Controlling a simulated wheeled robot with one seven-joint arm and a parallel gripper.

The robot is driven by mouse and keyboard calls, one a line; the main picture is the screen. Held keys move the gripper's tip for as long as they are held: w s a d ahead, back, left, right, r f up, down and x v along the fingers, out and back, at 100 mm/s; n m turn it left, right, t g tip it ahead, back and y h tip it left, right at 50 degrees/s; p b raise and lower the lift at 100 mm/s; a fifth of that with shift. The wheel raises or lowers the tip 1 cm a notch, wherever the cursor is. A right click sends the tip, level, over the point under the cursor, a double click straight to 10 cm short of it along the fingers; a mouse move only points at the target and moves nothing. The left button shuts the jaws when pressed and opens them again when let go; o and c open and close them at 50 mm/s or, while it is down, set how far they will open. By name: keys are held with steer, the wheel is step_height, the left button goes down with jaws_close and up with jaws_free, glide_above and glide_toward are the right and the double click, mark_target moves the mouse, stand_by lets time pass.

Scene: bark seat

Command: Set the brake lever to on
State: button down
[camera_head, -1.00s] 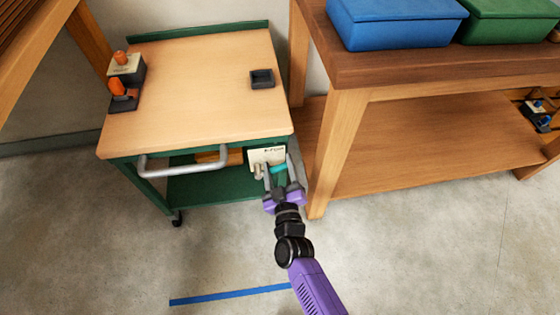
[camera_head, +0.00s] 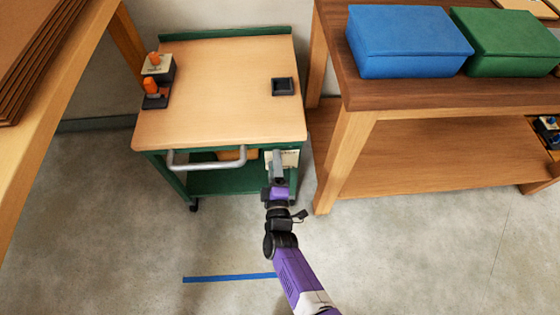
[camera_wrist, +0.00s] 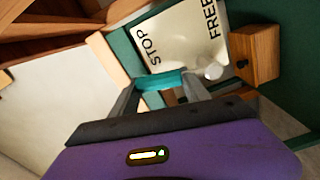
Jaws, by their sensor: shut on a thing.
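The cart (camera_head: 225,95) has a light wood top and a green frame. A pale plate (camera_head: 290,158) is on its front at the right corner; in the wrist view the plate (camera_wrist: 180,40) reads STOP and FREE. A teal lever grip (camera_wrist: 160,81) lies across the STOP side, with a round grey boss (camera_wrist: 212,72) beside it towards FREE. My gripper (camera_wrist: 163,88) is shut on the teal grip, a finger at each end. In the head view my gripper (camera_head: 277,165) is in front of the plate and hides the grip.
A grey handle bar (camera_head: 206,163) crosses the cart front, left of my gripper. A wooden bench (camera_head: 345,150) with blue (camera_head: 408,42) and green (camera_head: 508,42) boxes stands close at right. A blue line (camera_head: 228,278) marks the open floor.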

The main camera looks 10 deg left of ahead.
steer(key=shift+s+a+n, duration=0.2)
steer(key=shift+a+n, duration=0.55)
steer(key=shift+n, duration=0.45)
steer(key=c, duration=0.8)
jaws_free()
steer(key=shift+a, duration=0.1)
steer(key=p+v, duration=0.4)
steer(key=v, duration=0.4)
steer(key=shift+w, duration=0.1)
